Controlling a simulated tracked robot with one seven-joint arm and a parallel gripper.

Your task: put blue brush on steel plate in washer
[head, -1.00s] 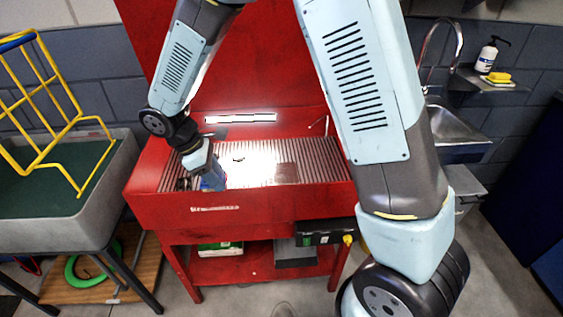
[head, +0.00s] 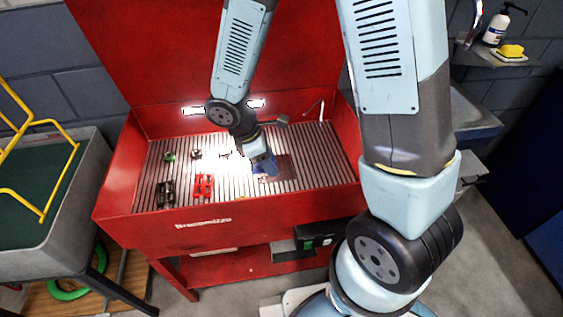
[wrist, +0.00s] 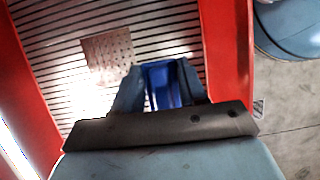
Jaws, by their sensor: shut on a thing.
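My gripper (head: 264,168) is over the slatted deck of the red parts washer (head: 120,195). It is shut on the blue brush (wrist: 166,84), which shows between the two fingers (wrist: 163,88) in the wrist view. In the head view the brush is mostly hidden by my gripper. The steel plate (wrist: 108,55) is a brownish, perforated square on the slats, up and left of the brush in the wrist view. In the head view the plate (head: 286,167) lies just right of my gripper. I cannot tell whether the brush touches anything below.
A red part (head: 203,186), a black part (head: 165,194), a small green item (head: 169,157) and a small dark part (head: 196,154) lie on the deck's left. The washer's red walls surround the deck. A grey tub with a yellow rack (head: 45,215) stands left.

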